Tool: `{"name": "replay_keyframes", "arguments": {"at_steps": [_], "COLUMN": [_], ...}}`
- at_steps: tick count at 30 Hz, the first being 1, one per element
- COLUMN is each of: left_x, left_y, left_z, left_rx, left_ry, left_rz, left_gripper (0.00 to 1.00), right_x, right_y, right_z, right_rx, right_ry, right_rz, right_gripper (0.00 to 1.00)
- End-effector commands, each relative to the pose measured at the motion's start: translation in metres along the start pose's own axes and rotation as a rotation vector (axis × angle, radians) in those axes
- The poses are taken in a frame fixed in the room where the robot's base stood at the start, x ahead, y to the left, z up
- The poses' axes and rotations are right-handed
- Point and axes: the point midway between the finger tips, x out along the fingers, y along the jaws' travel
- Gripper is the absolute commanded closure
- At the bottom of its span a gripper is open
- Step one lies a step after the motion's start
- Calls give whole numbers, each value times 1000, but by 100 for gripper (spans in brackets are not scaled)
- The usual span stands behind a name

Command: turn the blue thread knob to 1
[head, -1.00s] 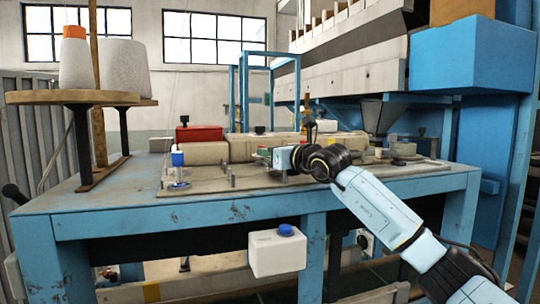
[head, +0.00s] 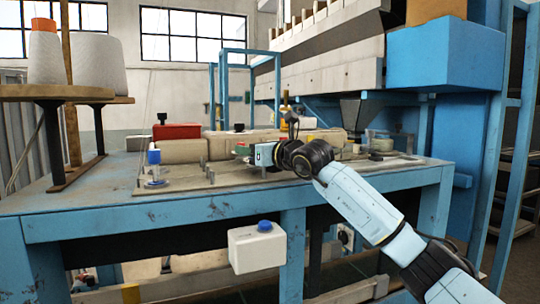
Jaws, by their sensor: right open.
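A blue knob (head: 153,156) sits on top of a small clear stand on the machine bed at the left. Another blue knob (head: 265,226) sits on a white box (head: 256,248) at the front of the table. I cannot tell which is the thread knob, and no number can be read on either. My right gripper (head: 248,152) is over the machine bed, to the right of the left knob and apart from it, behind and above the white box. Its fingertips are small and partly hidden by its own wrist. My left gripper is not in view.
The blue table (head: 120,222) carries a metal plate with several pins, pale sacks (head: 180,150) and a red box (head: 177,131). Thread cones (head: 97,66) stand on a wooden stand at the left. A blue post and machine housing stand at the right.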

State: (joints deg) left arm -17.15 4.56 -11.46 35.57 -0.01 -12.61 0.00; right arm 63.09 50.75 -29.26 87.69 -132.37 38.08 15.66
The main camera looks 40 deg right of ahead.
Motion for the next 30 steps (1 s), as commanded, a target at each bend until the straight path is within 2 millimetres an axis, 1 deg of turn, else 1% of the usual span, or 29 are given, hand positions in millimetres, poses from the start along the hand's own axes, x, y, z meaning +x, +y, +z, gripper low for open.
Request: {"name": "replay_keyframes", "arguments": {"at_steps": [2,12,15,18,21,30], "left_x": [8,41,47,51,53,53], "left_y": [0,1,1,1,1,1], "left_z": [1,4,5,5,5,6], "left_rx": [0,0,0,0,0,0], "left_ry": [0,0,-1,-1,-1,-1], "left_rz": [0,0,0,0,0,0], "left_gripper": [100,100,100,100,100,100], "right_x": [-12,-86,-102,-114,-120,-122], "right_y": [0,0,0,0,1,1], "right_z": [-4,-6,-5,-4,-3,-1], "right_rx": [-3,-3,-4,-1,0,1], "right_ry": [0,2,4,2,3,3], "right_rz": [0,-2,-2,-2,0,0], "right_gripper": [56,56,56,56,56,56]}}
